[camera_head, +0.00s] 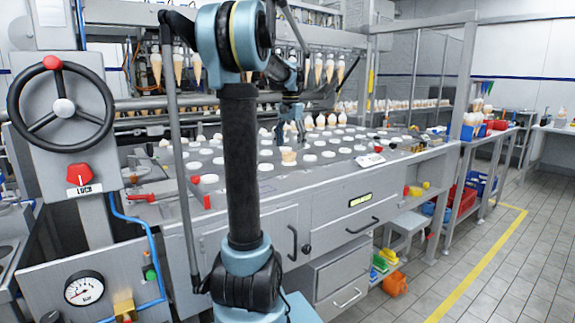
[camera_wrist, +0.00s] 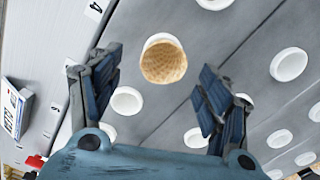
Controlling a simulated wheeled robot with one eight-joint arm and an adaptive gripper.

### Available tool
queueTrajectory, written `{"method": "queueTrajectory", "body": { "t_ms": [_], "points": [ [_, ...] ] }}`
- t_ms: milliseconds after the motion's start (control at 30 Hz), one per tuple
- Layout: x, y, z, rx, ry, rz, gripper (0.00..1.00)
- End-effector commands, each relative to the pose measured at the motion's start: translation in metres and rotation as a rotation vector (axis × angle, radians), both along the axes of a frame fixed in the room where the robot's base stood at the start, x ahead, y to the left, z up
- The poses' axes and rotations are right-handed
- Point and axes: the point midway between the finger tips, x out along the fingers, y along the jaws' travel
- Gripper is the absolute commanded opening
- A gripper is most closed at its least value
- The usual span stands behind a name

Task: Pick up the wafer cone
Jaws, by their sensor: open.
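The wafer cone (camera_head: 288,156) stands in a round white holder on the grey worktop (camera_head: 235,215). In the wrist view, the tan wafer cone (camera_wrist: 164,63) shows its open top with a grid pattern inside. My gripper (camera_head: 291,134) is just above and behind the cone in the head view. In the wrist view, my gripper (camera_wrist: 160,82) has its two dark blue fingers spread wide and empty. The cone appears between and beyond the fingertips, apart from both. The lower part of the cone is hidden in the holder.
Several empty white round holders (camera_wrist: 289,64) surround the cone. Filled cones (camera_head: 320,122) stand behind on the worktop, and others (camera_head: 178,66) hang from a rack above. A red-handled lever (camera_head: 200,198) is at the front left, and a small white sign (camera_head: 369,160) stands right.

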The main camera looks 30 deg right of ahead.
Motion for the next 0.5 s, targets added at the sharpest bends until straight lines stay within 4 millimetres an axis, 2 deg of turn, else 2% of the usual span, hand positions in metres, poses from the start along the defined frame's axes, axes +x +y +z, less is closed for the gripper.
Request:
{"method": "queueTrajectory", "body": {
  "t_ms": [333, 500],
  "points": [
    [0.005, 0.002, -0.040, 0.000, 0.000, -0.001, 0.71],
    [0.005, 0.002, -0.051, 0.000, 0.000, -0.001, 0.71]
  ]
}}
